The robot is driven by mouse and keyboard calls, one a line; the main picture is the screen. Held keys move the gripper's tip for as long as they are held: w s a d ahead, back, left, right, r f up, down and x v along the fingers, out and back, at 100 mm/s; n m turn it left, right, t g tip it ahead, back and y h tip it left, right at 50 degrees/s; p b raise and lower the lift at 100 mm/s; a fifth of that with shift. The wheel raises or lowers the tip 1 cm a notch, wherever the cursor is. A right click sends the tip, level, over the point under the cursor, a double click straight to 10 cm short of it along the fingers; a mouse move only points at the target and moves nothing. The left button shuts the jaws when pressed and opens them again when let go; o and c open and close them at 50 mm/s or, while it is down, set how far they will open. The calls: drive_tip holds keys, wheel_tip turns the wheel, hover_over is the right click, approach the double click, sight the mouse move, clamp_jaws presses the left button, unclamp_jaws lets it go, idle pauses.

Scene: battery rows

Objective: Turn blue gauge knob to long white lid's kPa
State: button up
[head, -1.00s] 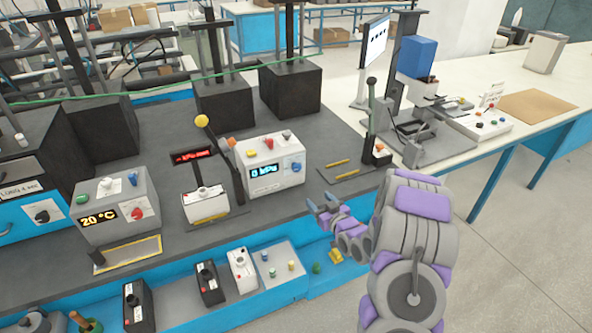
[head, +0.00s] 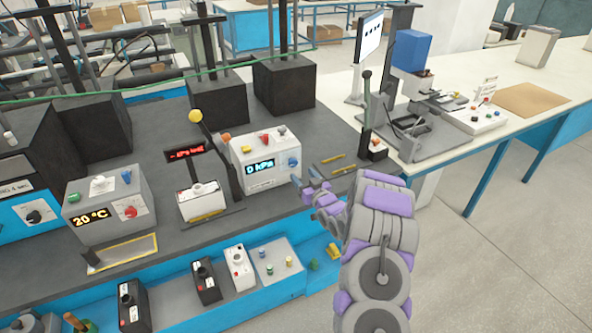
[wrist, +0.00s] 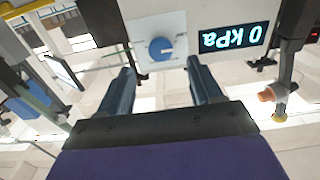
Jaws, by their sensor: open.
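The blue gauge knob (head: 293,162) is on the right of the front face of a white box (head: 240,180), beside a blue-lit display (head: 260,167) reading 0 kPa. In the wrist view the picture is upside down, and the knob (wrist: 161,48) shows between and beyond my fingertips, with the display (wrist: 233,38) to its right. My gripper (head: 304,181) is open and empty, just in front of the box near the knob; it also shows in the wrist view (wrist: 160,70). A small red sign with kPa-like text (head: 185,153) stands behind a white-and-black battery (head: 201,201). The long white lid cannot be made out clearly.
A grey box with a 20 °C display (head: 91,217) and a red knob (head: 131,212) stands at left. A lever with a yellow ball (head: 195,116) rises left of the white box. Another upright lever (head: 366,105) stands to the right. Several batteries line the lower blue shelf.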

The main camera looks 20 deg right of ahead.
sight(294, 165)
drive_tip(key=w+b, duration=0.1)
drive_tip(key=w, duration=0.4)
drive_tip(key=shift+a+f, duration=0.1)
drive_tip(key=shift+f, duration=0.05)
drive_tip(key=shift+w+r, duration=0.2)
drive_tip(key=shift+w, duration=0.5)
drive_tip(key=shift+c, duration=0.5)
drive_tip(key=c, duration=0.9)
drive_tip(key=shift+c, duration=0.2)
